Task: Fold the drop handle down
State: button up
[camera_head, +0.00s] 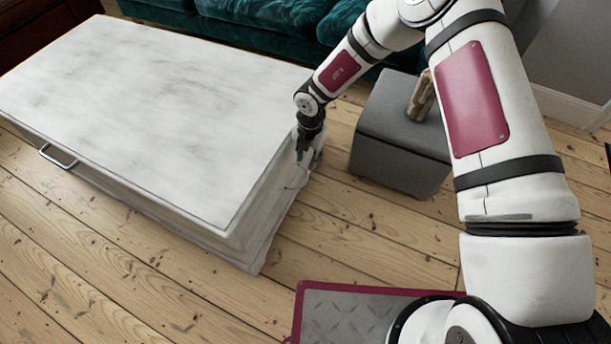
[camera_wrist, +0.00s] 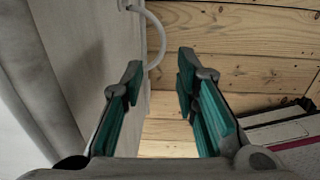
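The white-washed wooden chest (camera_head: 150,95) fills the left of the head view. Its side wall (camera_wrist: 75,60) also shows along the left of the wrist view. A thin pale curved drop handle (camera_wrist: 160,42) stands out from that wall at the top of the wrist view. In the head view it is small and partly hidden by my gripper. My gripper (camera_head: 304,152) is at the chest's right end, pointing down. In the wrist view my gripper (camera_wrist: 160,78) has its teal-padded fingers apart with nothing between them. The handle's loop lies just beyond the fingertips; I cannot tell whether they touch.
Another handle (camera_head: 58,157) is on the chest's long front side. A grey ottoman (camera_head: 400,130) with a wooden object (camera_head: 421,96) on it stands right of my gripper. A teal sofa (camera_head: 270,18) is behind. Bare floorboards (camera_head: 350,235) lie in front of the ottoman.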

aim_at(306, 178)
jog(key=f+b, duration=0.1)
jog(key=f, duration=0.2)
jog(key=f+b, duration=0.1)
jog(key=f, duration=0.3)
jog(key=f+b, duration=0.1)
jog(key=f, duration=0.2)
jog(key=shift+w+a+f+b, duration=0.15)
jog(key=shift+a+b, duration=0.1)
jog(key=shift+b, duration=0.15)
grip_shut()
